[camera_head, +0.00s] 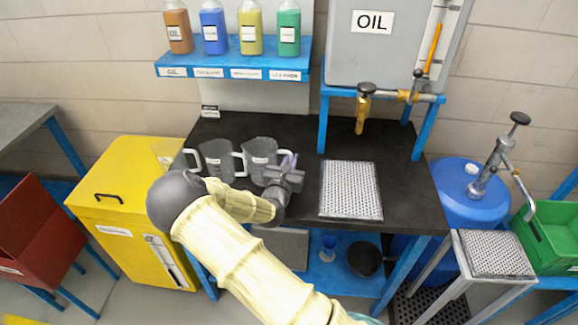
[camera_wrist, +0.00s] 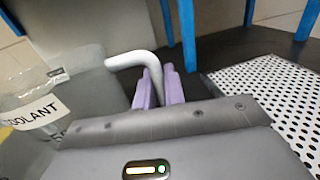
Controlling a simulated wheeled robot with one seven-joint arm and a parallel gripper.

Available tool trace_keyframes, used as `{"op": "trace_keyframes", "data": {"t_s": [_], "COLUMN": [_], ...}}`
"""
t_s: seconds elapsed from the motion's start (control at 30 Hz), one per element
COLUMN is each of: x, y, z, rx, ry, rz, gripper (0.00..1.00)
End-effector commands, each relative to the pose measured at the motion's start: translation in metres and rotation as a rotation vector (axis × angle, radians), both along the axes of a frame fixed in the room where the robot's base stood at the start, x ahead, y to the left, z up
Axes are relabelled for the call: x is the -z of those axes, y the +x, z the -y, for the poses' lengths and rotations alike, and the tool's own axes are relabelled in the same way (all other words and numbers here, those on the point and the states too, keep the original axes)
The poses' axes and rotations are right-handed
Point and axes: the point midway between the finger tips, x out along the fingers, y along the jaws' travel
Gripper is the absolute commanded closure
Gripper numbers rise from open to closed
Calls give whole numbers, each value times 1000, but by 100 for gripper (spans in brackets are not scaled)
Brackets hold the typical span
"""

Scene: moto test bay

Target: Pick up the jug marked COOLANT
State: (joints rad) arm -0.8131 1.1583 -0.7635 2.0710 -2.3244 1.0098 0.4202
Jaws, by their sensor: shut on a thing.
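In the wrist view the purple fingers (camera_wrist: 158,88) are closed on a pale bent handle (camera_wrist: 132,60), which runs left to a grey jug body. The label in the head view is too small to read. I cannot tell whether the held jug touches the bench.
A perforated drip tray (camera_head: 350,190) lies right of my gripper, below the OIL tank's tap (camera_head: 361,112). Another jug (camera_head: 217,160) stands close on the left. A blue shelf (camera_head: 233,70) with coloured bottles is above and behind. A yellow cabinet (camera_head: 125,200) stands left.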

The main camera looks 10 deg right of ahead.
Motion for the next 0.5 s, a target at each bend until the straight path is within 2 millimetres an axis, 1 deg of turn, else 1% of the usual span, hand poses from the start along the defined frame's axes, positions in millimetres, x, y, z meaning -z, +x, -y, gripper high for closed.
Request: {"op": "trace_keyframes", "data": {"t_s": [0.03, 0.17, 0.5], "x": [-11, -37, -115], "y": [0, 0, 0], "z": [0, 0, 0], "rx": [1, 0, 0], "ry": [4, 5, 7], "rz": [5, 6, 7], "gripper": [100, 100, 100]}}
